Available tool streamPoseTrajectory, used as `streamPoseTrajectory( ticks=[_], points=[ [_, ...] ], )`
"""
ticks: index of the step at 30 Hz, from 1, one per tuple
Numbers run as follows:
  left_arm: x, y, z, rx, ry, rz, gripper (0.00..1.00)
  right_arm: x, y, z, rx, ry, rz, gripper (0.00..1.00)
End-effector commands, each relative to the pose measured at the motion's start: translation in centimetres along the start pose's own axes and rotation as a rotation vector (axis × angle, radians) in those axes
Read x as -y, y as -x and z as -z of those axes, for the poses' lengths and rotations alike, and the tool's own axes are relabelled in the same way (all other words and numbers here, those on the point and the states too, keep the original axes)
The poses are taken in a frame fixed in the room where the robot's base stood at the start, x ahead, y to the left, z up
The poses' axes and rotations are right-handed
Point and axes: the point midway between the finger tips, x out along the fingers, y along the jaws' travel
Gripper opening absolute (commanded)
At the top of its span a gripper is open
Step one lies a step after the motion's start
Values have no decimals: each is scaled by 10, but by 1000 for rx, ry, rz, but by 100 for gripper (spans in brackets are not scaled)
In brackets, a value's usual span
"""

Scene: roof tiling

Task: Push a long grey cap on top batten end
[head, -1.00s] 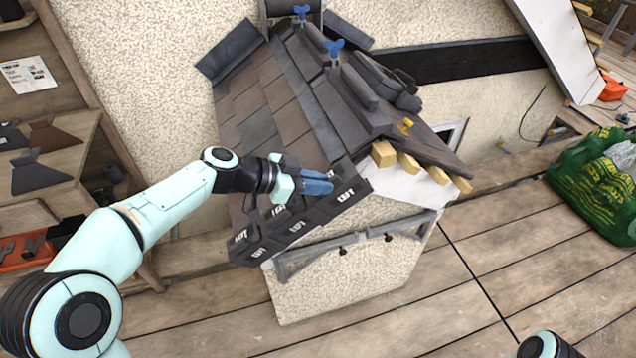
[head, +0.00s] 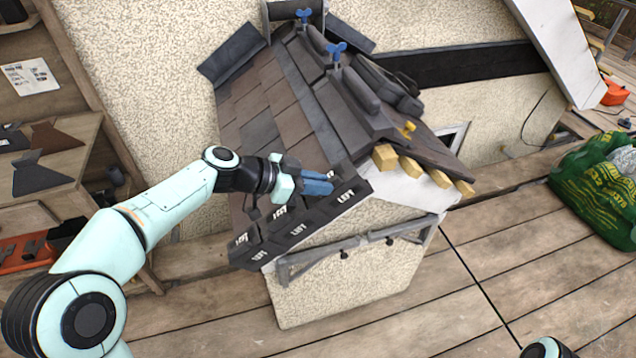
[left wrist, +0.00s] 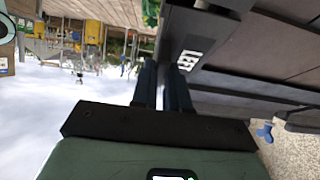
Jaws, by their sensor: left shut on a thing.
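A row of dark grey caps marked LEFT (head: 281,211) runs along the lower left verge of the small roof. My left gripper (head: 322,184), with blue fingers, is at the upper end of this row. It is shut on a dark grey cap (head: 347,194), which sits at or against the verge near the ridge end. In the left wrist view the fingers (left wrist: 165,88) reach a dark piece with a white label (left wrist: 188,60). The batten end behind this cap is hidden. My right gripper is not in view.
Bare batten ends (head: 411,167) stick out on the right slope. Blue clamps (head: 335,50) stand on the ridge. A shelf (head: 75,165) stands at left, a green bag (head: 598,185) at right. The deck in front is clear.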

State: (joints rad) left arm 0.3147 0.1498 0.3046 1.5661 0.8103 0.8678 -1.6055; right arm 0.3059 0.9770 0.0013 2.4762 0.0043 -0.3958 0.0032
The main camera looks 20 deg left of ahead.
Motion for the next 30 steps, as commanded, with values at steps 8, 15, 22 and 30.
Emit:
streamPoseTrajectory(
  ticks=[8, 15, 22, 30],
  points=[
    [0, 0, 0, -1, -1, 1, 0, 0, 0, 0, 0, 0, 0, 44],
    [0, 0, 0, 0, -1, 1, 44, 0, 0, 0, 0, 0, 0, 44],
    [0, 1, 0, 0, 0, 1, 44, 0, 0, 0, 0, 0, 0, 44],
    [1, 14, 8, 0, 0, 2, 44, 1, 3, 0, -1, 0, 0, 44]
  ],
)
